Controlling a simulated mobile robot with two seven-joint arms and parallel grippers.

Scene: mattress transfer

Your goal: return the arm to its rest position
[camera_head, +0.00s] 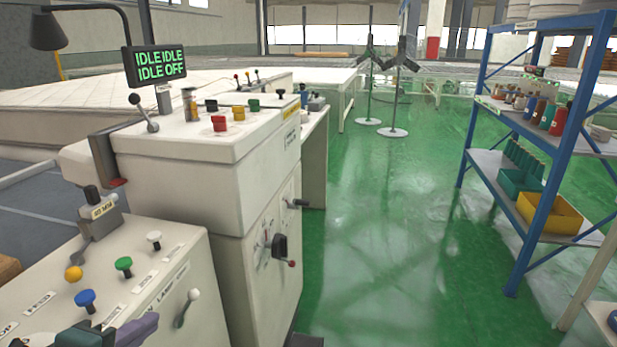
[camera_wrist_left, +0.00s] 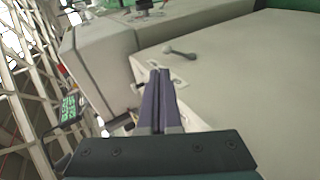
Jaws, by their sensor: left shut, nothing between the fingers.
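My left gripper (camera_head: 140,328) shows at the bottom left edge of the head view, with its purple fingers low in front of the pale control console (camera_head: 205,262). In the left wrist view, the left gripper (camera_wrist_left: 160,78) has its two purple fingers pressed together with nothing between them. A pale cabinet surface (camera_wrist_left: 240,65) with a small grey lever (camera_wrist_left: 180,52) lies beyond the fingertips. I cannot tell from these views how close the fingers are to the console. Most of my left arm is out of view. My right gripper is in neither view.
A taller cabinet (camera_head: 185,185) with an idle display (camera_head: 155,62) stands behind. A blue-framed shelf (camera_head: 535,195) stands right; green floor (camera_head: 385,240) between is clear.

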